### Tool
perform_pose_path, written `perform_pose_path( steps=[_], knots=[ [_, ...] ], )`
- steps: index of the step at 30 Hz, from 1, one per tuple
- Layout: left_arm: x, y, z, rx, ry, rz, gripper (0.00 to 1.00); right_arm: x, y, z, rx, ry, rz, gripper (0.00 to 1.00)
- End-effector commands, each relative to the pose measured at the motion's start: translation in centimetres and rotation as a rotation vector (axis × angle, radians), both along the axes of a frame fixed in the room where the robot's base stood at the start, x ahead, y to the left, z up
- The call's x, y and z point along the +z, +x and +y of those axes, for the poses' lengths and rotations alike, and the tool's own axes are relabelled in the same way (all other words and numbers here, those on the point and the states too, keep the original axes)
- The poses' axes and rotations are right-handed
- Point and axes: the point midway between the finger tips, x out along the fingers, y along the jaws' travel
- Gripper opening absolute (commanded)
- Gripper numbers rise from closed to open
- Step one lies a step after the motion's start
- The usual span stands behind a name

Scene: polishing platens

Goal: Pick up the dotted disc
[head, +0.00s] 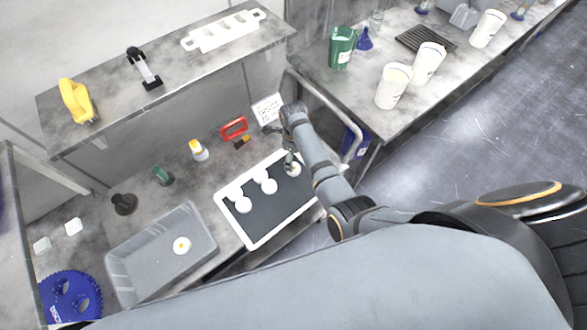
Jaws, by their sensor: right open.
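My right arm comes in from the lower right, and its gripper (290,161) hangs over the far right part of a white-rimmed dark tray (257,240). The gripper is open, close above or around a small pale disc (294,169); I cannot tell if they touch. Two more white round pieces, one in the middle (268,186) and one to the left (243,204), lie in the same tray. A white disc with a yellow-orange dot (182,245) lies in the grey tray (126,262). Dots on the pieces near the gripper are too small to make out. My left gripper is out of view.
Behind the white-rimmed tray are a red frame (234,129), a yellow-topped bottle (198,150) and a sign (267,108). A blue toothed wheel (70,297) lies at lower left. White cups (393,86) and a green jug (342,48) stand on the right bench.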

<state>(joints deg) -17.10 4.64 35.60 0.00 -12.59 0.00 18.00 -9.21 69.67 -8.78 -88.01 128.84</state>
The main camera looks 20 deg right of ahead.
Motion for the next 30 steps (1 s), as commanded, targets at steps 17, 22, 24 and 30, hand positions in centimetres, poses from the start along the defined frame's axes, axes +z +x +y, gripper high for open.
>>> perform_pose_path(
  steps=[17,22,24,30],
  knots=[
    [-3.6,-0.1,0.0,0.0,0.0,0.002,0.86,-5.5,0.2,0.0,0.001,0.001,-0.002,0.79],
    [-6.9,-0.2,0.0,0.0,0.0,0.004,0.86,-8.1,0.3,-0.1,0.001,0.001,-0.002,0.79],
    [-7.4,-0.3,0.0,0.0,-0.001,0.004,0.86,-8.6,0.3,-0.1,0.001,0.001,-0.002,0.79],
    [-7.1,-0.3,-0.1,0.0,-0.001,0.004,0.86,-8.2,0.3,-0.1,0.001,0.001,-0.002,0.79]
  ],
)
